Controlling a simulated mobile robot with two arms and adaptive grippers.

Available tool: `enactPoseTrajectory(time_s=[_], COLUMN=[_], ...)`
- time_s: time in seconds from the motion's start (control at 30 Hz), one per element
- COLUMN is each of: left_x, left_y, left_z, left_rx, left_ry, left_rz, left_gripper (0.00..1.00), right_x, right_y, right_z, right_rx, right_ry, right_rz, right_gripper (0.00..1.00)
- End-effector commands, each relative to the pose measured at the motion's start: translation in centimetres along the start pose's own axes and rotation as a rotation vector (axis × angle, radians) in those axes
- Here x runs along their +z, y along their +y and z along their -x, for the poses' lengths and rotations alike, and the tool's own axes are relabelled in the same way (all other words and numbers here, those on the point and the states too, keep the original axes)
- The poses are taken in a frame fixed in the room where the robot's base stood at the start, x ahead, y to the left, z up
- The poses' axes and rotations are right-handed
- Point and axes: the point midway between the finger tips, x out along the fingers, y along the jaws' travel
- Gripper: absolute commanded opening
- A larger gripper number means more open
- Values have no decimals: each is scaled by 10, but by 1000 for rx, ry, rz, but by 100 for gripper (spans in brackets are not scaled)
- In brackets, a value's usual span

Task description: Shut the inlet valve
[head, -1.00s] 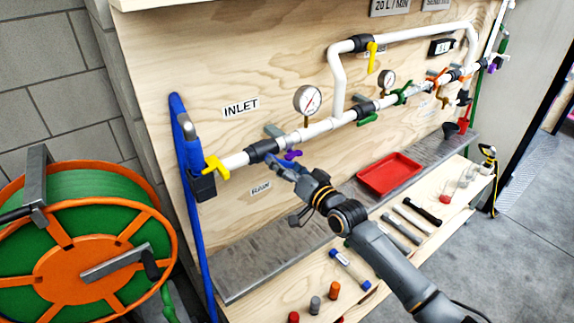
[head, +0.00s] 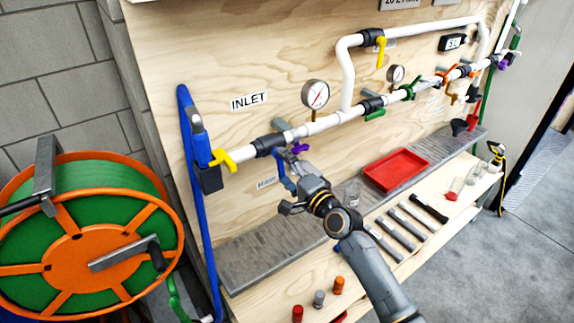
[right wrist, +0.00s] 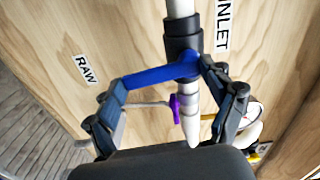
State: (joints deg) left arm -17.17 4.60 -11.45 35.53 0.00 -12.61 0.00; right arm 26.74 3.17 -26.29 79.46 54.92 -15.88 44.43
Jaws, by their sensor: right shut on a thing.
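The inlet valve (head: 266,145) is a black body on the white pipe below the INLET label. Its blue lever (right wrist: 155,75) shows clearly in the right wrist view, running from the valve body roughly crosswise to the pipe. In the head view the lever (head: 281,168) hangs down from the pipe, partly behind my gripper. My right gripper (head: 288,188) is at the lever; in the right wrist view its fingers (right wrist: 160,80) lie at either end of the lever, shut on it. My left gripper is not in view.
A purple handle (head: 299,148) and a pressure gauge (head: 315,94) sit just right along the pipe. A yellow handle (head: 223,159) is at the pipe's left end. A red tray (head: 396,170) is on the ledge; a hose reel (head: 80,240) stands left.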

Motion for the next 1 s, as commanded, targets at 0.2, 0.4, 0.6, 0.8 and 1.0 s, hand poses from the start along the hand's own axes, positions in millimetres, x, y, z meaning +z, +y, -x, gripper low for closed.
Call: enactPoseTrajectory(time_s=[0.2, 0.4, 0.6, 0.8, 1.0], left_x=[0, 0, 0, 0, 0], left_y=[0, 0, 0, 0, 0], left_z=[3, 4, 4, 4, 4], left_rx=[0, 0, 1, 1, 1], left_ry=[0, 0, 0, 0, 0], left_rz=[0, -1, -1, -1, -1], left_gripper=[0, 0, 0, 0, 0], right_x=[4, 5, 5, 6, 5], right_y=[1, 1, 1, 1, 1], right_z=[0, 0, 0, 0, 0], right_rx=[4, 3, 2, 2, 1], right_ry=[-2, -2, -2, -2, -1], right_rz=[-88, -122, -133, -135, -131], right_gripper=[26, 26, 26, 26, 100])
